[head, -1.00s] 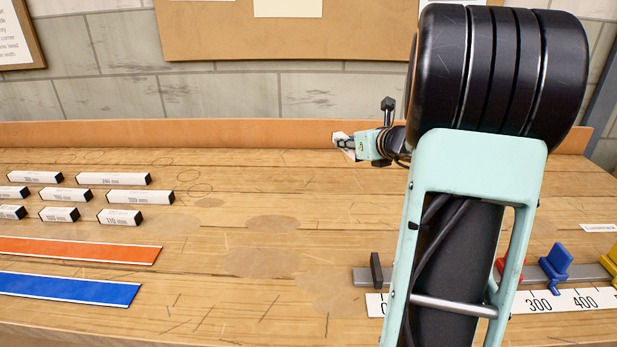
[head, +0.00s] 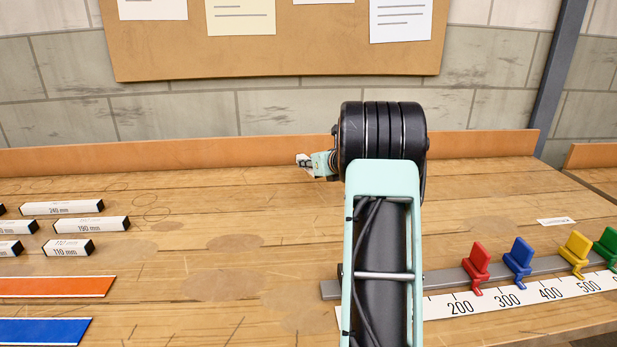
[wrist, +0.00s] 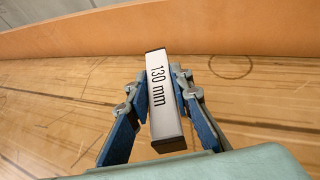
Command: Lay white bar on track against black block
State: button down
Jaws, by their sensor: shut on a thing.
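My gripper (wrist: 160,92) is shut on a white bar (wrist: 166,118) with black ends, marked 130 mm in the wrist view. The bar is held between the two blue-padded fingers. In the head view my gripper (head: 307,164) is small, near the back of the bench, and the bar is barely visible in it. The track (head: 450,276) is a grey rail at the right front of the bench, behind a number scale (head: 530,298). My arm covers the left part of the track and scale. The black block is hidden behind my arm now.
Red (head: 478,262), blue (head: 519,257), yellow (head: 575,250) and green (head: 608,246) stops sit on the track. Several white bars, including a 190 mm one (head: 85,224), lie at the left. Orange (head: 50,287) and blue (head: 40,331) strips lie in front. The middle bench is clear.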

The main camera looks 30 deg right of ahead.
aim_at(309, 181)
jog(key=shift+w+d+f, duration=0.3)
jog(key=shift+w+f, duration=0.2)
jog(key=shift+f, duration=0.2)
jog(key=shift+w+f+b, duration=0.1)
jog(key=shift+f+b, duration=0.55)
jog(key=shift+f, duration=0.85)
jog(key=shift+f, duration=0.25)
jog(key=c, duration=1.7)
grip_release()
jog(key=shift+r, duration=0.1)
